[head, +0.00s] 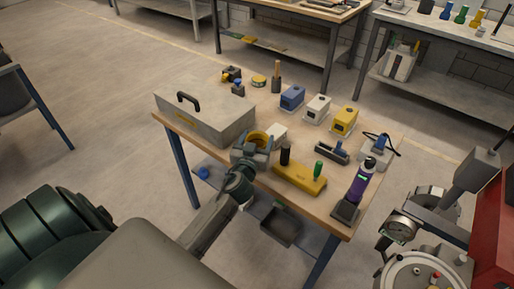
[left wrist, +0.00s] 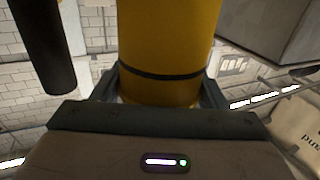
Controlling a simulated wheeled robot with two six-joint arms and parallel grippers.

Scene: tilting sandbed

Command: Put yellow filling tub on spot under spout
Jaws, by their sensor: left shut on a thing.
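My left gripper (head: 252,150) is shut on a yellow tub (head: 257,138) over the near left part of the wooden workbench. In the left wrist view the tub (left wrist: 168,45) is a yellow cylinder with a thin black band, upright between the two fingers. The fingers hide its lower part. I cannot tell whether its base touches the bench. I cannot make out a spout or a marked spot under one.
A grey box with a black handle (head: 205,118) stands left of the tub. A black cylinder (head: 285,153) and a yellow block (head: 299,180) are close on its right. Blue, white and yellow devices (head: 344,121) line the back. A gauge machine (head: 405,228) stands at right.

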